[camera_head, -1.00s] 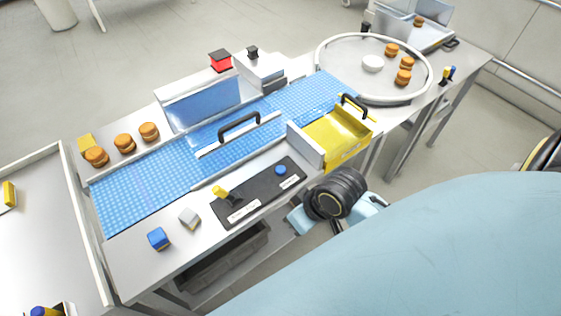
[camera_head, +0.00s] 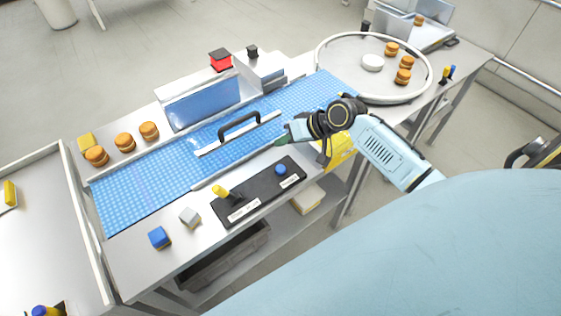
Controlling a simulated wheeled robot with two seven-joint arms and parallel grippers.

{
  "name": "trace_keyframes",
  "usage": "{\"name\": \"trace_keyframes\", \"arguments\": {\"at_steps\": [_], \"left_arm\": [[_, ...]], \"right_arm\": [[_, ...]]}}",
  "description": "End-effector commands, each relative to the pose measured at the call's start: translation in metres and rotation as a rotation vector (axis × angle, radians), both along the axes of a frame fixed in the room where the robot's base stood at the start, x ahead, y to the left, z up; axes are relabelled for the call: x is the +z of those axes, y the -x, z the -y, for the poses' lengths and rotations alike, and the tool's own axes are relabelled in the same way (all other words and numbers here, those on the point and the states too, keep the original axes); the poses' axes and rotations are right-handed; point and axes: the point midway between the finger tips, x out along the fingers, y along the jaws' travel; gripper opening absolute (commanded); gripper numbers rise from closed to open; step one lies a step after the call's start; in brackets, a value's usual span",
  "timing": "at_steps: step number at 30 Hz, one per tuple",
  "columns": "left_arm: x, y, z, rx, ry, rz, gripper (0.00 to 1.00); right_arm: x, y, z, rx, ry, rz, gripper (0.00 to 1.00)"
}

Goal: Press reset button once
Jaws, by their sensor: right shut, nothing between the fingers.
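A black control panel (camera_head: 262,193) lies at the front edge of the table. A round blue button (camera_head: 281,169) is on its right part, with a small white label whose text is too small to read. A yellow-topped lever (camera_head: 220,191) stands on the panel's left part. My right gripper (camera_head: 281,141) is shut and empty, above the table just behind the blue button and apart from it. My left gripper is not in view.
A blue conveyor belt (camera_head: 150,184) runs behind the panel, with a black-handled bar (camera_head: 238,127) across it. A yellow bin (camera_head: 339,152) is partly hidden behind my right arm. A grey cube (camera_head: 189,217) and a blue cube (camera_head: 158,238) sit left of the panel.

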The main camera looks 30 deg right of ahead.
Motion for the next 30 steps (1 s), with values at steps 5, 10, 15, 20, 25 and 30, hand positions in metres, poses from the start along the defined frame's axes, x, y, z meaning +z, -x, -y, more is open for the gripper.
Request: {"name": "trace_keyframes", "arguments": {"at_steps": [5,10,15,20,25,30], "left_arm": [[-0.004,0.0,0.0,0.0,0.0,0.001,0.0],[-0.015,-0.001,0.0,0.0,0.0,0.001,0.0],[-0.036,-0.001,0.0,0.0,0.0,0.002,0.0],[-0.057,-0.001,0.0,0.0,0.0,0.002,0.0],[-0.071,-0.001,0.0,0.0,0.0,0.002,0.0],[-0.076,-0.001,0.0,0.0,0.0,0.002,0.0]], "right_arm": [[-0.006,0.0,0.0,0.001,0.0,-0.001,0.0],[-0.022,0.001,-0.001,0.0,0.0,-0.002,0.0],[-0.042,0.001,0.0,0.001,0.0,-0.001,0.0],[-0.061,0.001,0.0,0.0,0.001,-0.001,0.0],[-0.08,0.001,0.0,0.001,0.001,-0.002,0.0],[-0.089,0.001,-0.001,0.002,0.001,-0.001,0.0]]}}
